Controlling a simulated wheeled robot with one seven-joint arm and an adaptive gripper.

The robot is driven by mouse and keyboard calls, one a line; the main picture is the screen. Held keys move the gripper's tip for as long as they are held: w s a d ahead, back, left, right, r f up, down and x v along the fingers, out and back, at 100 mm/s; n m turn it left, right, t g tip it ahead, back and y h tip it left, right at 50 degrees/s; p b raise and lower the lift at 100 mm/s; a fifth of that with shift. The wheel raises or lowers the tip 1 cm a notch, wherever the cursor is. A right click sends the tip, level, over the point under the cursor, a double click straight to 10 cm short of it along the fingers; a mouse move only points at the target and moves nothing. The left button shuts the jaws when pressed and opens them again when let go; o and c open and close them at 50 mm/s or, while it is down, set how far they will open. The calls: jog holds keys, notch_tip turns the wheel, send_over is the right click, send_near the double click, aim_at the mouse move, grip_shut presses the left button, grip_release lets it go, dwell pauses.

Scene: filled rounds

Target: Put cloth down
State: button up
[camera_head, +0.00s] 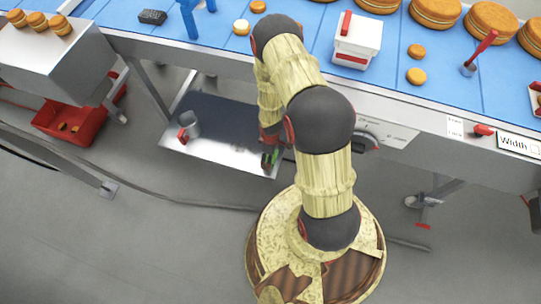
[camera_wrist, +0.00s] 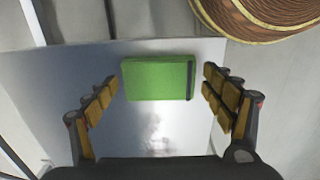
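The cloth (camera_wrist: 157,78) is a flat green folded rectangle with a dark strip at its right end. In the wrist view it lies over the shiny metal shelf (camera_wrist: 150,128), between my fingers. My gripper (camera_wrist: 161,76) is open, with a finger on each side of the cloth and small gaps between. In the head view my gripper (camera_head: 270,157) is low at the right end of the metal shelf (camera_head: 215,149), partly hidden by my arm. A bit of green shows there. Whether the cloth rests fully on the shelf is hard to tell.
The blue conveyor (camera_head: 225,38) runs above, with cakes and a white box (camera_head: 357,45). A red crate (camera_head: 78,122) is on the floor at left. Part of my base shows at the wrist view's top right.

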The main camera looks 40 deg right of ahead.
jog(key=shift+o, duration=0.5)
notch_tip(320, 180, up, 12)
jog(key=p, duration=0.7)
jog(key=shift+r, duration=0.15)
